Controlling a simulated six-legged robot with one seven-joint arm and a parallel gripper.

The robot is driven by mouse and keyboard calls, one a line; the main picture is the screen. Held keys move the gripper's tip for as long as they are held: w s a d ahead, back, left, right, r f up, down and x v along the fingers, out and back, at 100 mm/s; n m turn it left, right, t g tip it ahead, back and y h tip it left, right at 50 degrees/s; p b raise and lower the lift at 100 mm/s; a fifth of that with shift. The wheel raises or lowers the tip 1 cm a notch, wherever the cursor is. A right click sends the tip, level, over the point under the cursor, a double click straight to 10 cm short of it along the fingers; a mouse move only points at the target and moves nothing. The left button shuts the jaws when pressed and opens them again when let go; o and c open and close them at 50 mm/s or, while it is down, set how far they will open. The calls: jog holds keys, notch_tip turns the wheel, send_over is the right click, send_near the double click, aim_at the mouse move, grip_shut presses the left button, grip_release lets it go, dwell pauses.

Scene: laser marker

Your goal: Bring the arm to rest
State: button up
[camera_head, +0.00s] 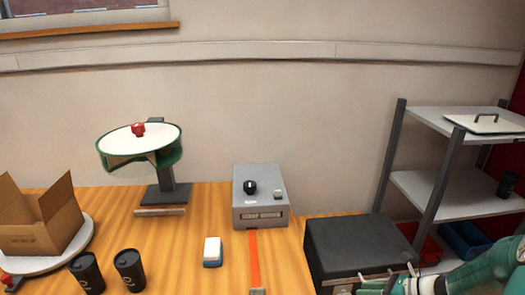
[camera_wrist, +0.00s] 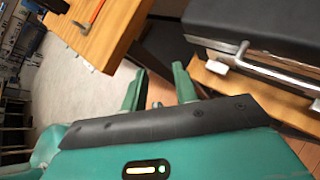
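My gripper (camera_wrist: 159,72) shows in the wrist view with its two green fingers spread apart. Nothing is between them; floor shows in the gap. In the head view my green arm (camera_head: 480,275) reaches in from the lower right corner. Its gripper end is low in front of the black box (camera_head: 358,243), partly cut off by the bottom edge. In the wrist view the black box (camera_wrist: 265,25) with its metal handle bar is to the upper right of the fingers, apart from them.
The wooden table (camera_head: 190,250) holds a grey machine (camera_head: 260,210), a white-and-blue block (camera_head: 212,251), two black cups (camera_head: 130,270), an open carton (camera_head: 40,225) and a round-topped stand (camera_head: 140,150). A shelf rack (camera_head: 455,190) stands right. Floor (camera_wrist: 85,90) is clear left of the fingers.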

jog(key=s+a+r+n+h, duration=0.3)
jog(key=s+a+r+n, duration=0.2)
jog(key=r+n, duration=0.2)
jog(key=s+a+r+n+h, duration=0.3)
jog(key=s+a+r+n, duration=0.2)
jog(key=r+n, duration=0.3)
jog(key=s+a+r+n+g+h, duration=0.1)
jog(key=s+a+r+n+h, duration=0.2)
jog(key=n, duration=1.1)
jog(key=s+a+r, duration=0.3)
jog(key=a+r, duration=0.1)
jog(key=r, duration=0.1)
jog(key=shift+a+h, duration=0.15)
jog(key=shift+h, duration=0.25)
